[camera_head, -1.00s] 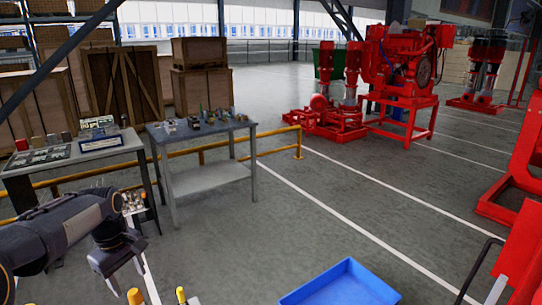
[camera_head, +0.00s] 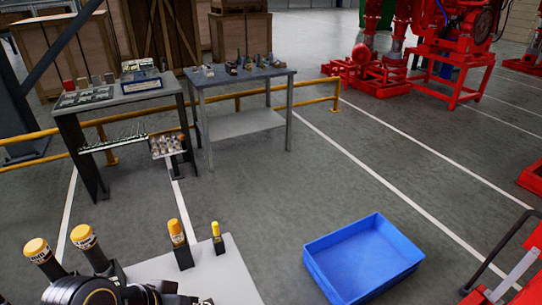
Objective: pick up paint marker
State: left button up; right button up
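On a pale tabletop (camera_head: 235,270) at the lower left stand several dark-bodied, yellow-capped items. A slim one (camera_head: 217,237) near the tabletop's far edge and a slightly thicker one (camera_head: 181,243) left of it look like markers set upright in dark holders. I cannot tell for certain which is the paint marker. My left arm (camera_head: 100,291) shows as dark links along the bottom edge, in front of the tabletop. Its gripper fingers are not visible. My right gripper is not in view.
Two wider yellow-lidded cylinders (camera_head: 41,260) (camera_head: 88,248) stand at the left. An empty blue tray (camera_head: 362,258) is right of the tabletop, with floor between. Two grey workbenches (camera_head: 120,97) (camera_head: 240,77) stand behind, near a yellow rail (camera_head: 310,86). Red machinery is at the right.

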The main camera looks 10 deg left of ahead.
aim_at(215, 225)
jog(key=z, duration=2.85)
jog(key=i+l, duration=0.15)
jog(key=l, duration=0.2)
jog(key=i+l+u, duration=0.1)
jog(key=l, duration=0.25)
jog(key=i+l, duration=0.25)
jog(key=i+l+u, duration=0.1)
jog(key=l, duration=0.4)
